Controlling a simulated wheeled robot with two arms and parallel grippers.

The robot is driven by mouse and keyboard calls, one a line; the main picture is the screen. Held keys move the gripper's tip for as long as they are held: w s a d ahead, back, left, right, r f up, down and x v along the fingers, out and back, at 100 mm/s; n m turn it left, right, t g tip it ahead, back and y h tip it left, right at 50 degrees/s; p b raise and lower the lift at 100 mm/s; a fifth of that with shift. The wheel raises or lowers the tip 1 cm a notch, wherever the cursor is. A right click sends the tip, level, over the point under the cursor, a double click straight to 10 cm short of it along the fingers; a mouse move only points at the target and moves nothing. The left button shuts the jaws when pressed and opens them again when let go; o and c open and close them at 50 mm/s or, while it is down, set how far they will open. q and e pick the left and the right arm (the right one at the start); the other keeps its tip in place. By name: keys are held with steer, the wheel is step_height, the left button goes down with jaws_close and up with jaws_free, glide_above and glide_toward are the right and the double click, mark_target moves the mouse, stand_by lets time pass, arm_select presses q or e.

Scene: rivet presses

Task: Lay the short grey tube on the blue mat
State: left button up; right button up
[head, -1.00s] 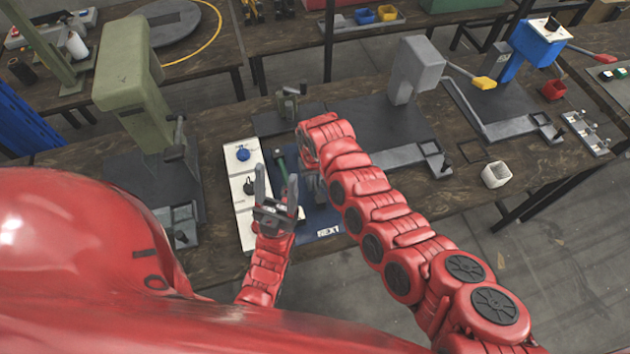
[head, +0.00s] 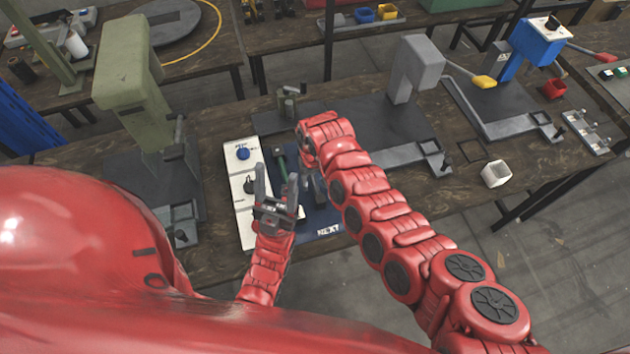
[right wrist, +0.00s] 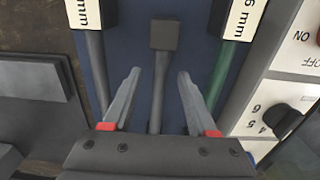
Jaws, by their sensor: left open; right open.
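The blue mat (head: 322,217) lies on the near bench, with NEXT printed at its front edge. In the right wrist view, a grey tube (right wrist: 157,95) with a plain dark block at its end lies over the mat (right wrist: 126,45); it looks like the short one. A second grey tube (right wrist: 96,70) and a green tube (right wrist: 219,75) flank it, each ending in a block with a white mm label. My right gripper (right wrist: 160,73) is open, its fingers on either side of the middle tube, not closed on it. My left gripper (head: 277,190) is open and empty near the white panel.
A white control panel (head: 241,190) with knobs borders the mat on the left. A green press (head: 135,85) stands left, a grey press (head: 415,65) right. A white container (head: 496,174) sits near the bench's front edge. My right arm covers part of the mat.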

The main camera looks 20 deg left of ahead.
step_height(320, 180, up, 8)
steer(key=shift+f+b, duration=0.15)
steer(key=shift+b, duration=1.1)
step_height(320, 180, up, 10)
steer(key=shift+f, duration=0.25)
